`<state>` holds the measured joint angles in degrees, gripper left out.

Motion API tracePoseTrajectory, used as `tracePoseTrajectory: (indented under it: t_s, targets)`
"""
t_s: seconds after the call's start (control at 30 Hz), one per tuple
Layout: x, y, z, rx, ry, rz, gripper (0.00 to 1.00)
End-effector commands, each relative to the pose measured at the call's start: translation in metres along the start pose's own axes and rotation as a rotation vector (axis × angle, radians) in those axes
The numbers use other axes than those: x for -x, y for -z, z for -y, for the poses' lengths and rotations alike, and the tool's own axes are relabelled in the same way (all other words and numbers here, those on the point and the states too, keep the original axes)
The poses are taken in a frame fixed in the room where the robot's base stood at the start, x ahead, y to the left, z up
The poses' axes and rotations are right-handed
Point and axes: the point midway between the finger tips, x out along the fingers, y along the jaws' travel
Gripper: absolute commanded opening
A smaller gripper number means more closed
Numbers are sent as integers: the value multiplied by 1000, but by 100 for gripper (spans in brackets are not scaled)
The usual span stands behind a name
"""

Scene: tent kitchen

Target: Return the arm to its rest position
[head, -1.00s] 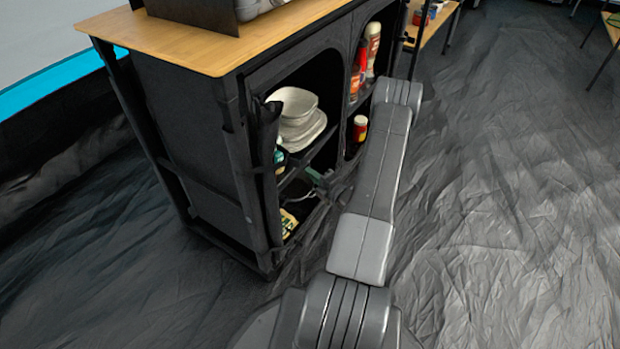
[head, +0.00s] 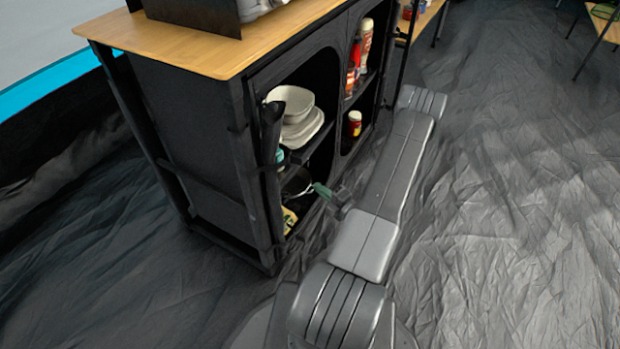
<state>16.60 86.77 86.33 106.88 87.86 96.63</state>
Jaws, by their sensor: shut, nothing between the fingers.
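My arm (head: 392,180) stretches from its base at the bottom of the head view up and to the right, with its elbow joint (head: 422,101) at the far end. It passes low in front of the open side of the black cabinet (head: 200,140). I cannot make out my gripper. The links beyond the elbow are hidden, so I do not see the fingers.
The dark floor (head: 520,200) on the right is clear.

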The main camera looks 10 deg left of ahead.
Motion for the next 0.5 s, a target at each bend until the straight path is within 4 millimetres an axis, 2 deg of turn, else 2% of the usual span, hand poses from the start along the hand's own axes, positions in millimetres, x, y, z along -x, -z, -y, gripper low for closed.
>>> tracePoseTrajectory:
  t_s: [0.1, 0.2, 0.5]
  targets:
    - [16, -1, -1, -1, 0, 2, 0]
    - [24, 0, -1, -2, -1, 0, 0]
    - [28, 1, 0, -1, -1, -2, 0]
